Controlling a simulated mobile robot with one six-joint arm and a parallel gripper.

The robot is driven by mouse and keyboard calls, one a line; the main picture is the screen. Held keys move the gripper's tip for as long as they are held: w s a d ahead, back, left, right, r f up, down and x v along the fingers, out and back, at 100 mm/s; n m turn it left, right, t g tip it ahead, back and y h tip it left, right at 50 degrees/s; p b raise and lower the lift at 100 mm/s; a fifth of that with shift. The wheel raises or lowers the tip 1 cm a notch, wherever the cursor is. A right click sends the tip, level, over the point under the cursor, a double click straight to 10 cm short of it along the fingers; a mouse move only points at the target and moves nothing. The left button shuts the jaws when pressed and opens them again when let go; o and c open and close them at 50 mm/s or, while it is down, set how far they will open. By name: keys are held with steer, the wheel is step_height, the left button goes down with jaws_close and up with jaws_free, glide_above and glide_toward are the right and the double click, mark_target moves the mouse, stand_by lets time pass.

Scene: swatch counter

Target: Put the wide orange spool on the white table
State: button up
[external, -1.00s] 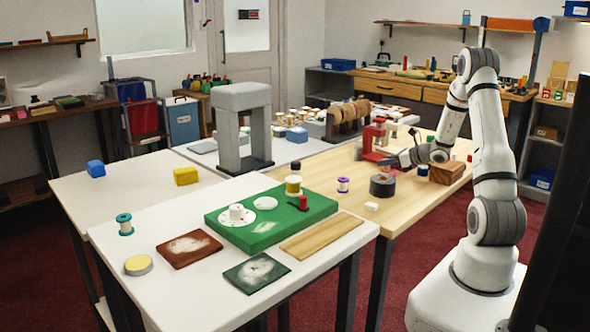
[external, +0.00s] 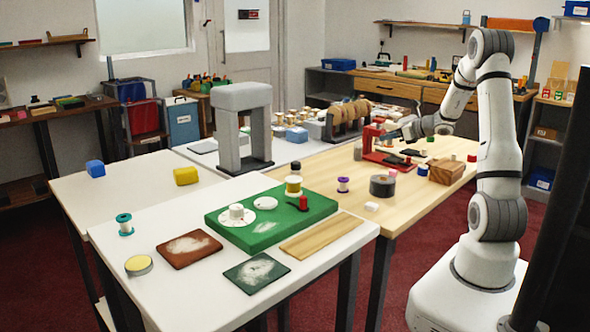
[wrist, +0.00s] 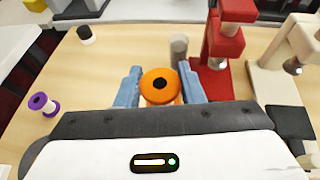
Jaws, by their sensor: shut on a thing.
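The wide orange spool (wrist: 160,86) sits between the two blue fingers of my gripper (wrist: 158,88) in the wrist view, its dark centre hole facing the camera. My gripper is shut on it. In the external view my gripper (external: 388,137) is over the far part of the wooden table, beside the red press; I cannot make out the spool there. The near white table (external: 165,215) stands at front left, with bare surface around its objects.
A red press (wrist: 222,45) and a cream one (wrist: 284,48) stand near my gripper. A purple spool (external: 343,185), a dark grey roll (external: 382,186) and a wooden box (external: 446,171) are on the wooden table. A green board (external: 225,230) lies on the near white table.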

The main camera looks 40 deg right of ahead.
steer(key=w+a+y+p, duration=0.1)
steer(key=w+a+p, duration=0.1)
steer(key=a, duration=1.3)
steer(key=w+a+n+y+p, duration=0.1)
steer(key=a+p, duration=0.3)
steer(key=a, duration=1.1)
steer(key=shift+w+f+n, duration=0.3)
steer(key=shift+w+f, duration=0.15)
steer(key=shift+w, duration=0.2)
steer(key=s+d+r+m+h+b, duration=0.1)
steer(key=s+d, duration=0.1)
steer(key=d, duration=1.1)
steer(key=s+d+m+h, duration=0.1)
steer(key=s+d, duration=0.1)
steer(key=d, duration=1.2)
step_height(320, 180, down, 6)
steer(key=shift+s+r+b, duration=0.1)
steer(key=shift+s+b, duration=0.05)
steer(key=shift+b, duration=0.2)
steer(key=shift+f, duration=1.95)
